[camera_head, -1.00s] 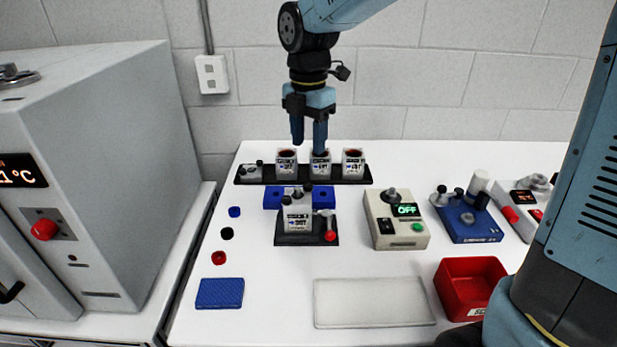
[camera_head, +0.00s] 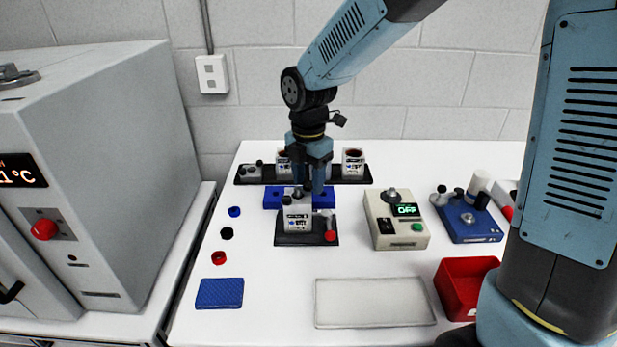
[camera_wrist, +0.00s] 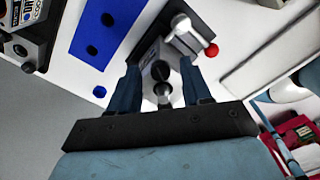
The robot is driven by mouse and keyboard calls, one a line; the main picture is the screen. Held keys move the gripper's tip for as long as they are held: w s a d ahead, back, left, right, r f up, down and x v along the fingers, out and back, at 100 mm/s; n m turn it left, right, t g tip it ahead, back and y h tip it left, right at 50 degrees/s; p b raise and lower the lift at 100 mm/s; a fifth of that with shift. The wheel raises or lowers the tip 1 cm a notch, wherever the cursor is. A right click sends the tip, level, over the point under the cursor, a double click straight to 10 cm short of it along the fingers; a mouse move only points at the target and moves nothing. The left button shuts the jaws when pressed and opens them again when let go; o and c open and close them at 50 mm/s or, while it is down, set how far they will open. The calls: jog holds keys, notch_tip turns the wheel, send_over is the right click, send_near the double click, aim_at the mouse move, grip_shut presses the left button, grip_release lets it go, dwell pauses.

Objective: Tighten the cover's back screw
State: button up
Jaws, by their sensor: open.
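The servo unit is a small white box (camera_head: 297,219) with a printed label, seated in a dark fixture (camera_head: 290,240) with a red-knobbed clamp (camera_head: 330,236). Dark screw heads stand on its top; in the wrist view two show, one (camera_wrist: 160,70) farther from my palm and one (camera_wrist: 163,90) nearer it. My gripper (camera_head: 308,187) is open, pointing down above and just behind the box. In the wrist view its fingers (camera_wrist: 162,88) stand on either side of the box top, apart from each other, with nothing visibly gripped. Whether the fingertips touch anything cannot be told.
A blue block with holes (camera_head: 272,198) lies just behind the fixture. Behind it a black rack (camera_head: 334,181) holds several white boxes. A grey device reading OFF (camera_head: 398,232) stands to the right. A white mat (camera_head: 373,303) and red bin (camera_head: 462,285) lie in front.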

jog(key=shift+c, duration=0.5)
grip_shut()
jog(key=m, duration=1)
jog(key=shift+m, duration=0.4)
dwell(0.5)
jog(key=shift+o, duration=0.5)
grip_release()
